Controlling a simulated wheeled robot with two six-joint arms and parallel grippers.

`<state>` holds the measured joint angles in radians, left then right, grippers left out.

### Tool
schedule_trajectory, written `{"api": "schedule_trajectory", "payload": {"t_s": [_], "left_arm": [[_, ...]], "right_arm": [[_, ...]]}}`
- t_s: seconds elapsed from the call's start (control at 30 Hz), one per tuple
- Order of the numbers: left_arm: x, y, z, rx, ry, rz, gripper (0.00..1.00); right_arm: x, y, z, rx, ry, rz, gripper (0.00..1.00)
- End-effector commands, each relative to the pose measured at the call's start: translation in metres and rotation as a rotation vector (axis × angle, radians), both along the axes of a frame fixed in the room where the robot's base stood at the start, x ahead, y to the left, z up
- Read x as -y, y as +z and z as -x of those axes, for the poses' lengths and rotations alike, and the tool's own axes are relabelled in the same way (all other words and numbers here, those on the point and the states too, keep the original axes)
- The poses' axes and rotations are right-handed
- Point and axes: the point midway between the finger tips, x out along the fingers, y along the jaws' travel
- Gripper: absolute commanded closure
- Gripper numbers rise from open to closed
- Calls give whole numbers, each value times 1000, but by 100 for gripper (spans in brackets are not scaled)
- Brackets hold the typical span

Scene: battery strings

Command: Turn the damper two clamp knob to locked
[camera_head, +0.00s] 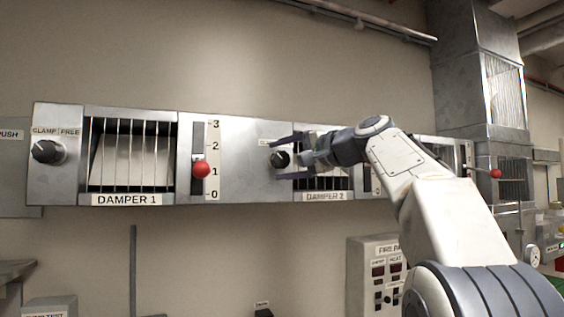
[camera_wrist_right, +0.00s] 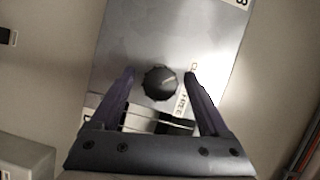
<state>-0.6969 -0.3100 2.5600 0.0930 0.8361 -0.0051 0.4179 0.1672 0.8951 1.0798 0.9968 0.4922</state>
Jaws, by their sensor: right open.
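The damper two clamp knob (camera_head: 279,159) is a dark round knob on the metal panel, left of the damper 2 window (camera_head: 330,183). Its label is mostly hidden in the head view. My right gripper (camera_head: 282,158) is open, with its fingers above and below the knob in that view. In the right wrist view the knob (camera_wrist_right: 159,83) shows between the two open fingers, with a gap on each side, and a light pointer mark on its face. I cannot tell how deep the fingertips reach. My left gripper is not in view.
The damper 1 window (camera_head: 131,150) has its own clamp knob (camera_head: 48,151) and a red-balled lever (camera_head: 201,169) on a 0 to 3 scale. Another red-balled lever (camera_head: 495,174) is at the right. A control box (camera_head: 361,262) hangs below my right arm.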

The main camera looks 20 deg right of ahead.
Motion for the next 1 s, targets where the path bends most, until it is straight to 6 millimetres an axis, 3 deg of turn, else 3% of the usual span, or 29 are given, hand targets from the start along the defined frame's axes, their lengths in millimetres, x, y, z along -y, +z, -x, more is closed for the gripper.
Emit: {"api": "schedule_trajectory", "payload": {"t_s": [0.5,0.7,1.0], "left_arm": [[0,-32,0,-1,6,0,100],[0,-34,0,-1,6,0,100],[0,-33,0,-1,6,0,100]], "right_arm": [[37,5,81,-1,-3,1,21],[41,7,92,0,0,1,21],[40,8,92,-1,1,1,21]]}}
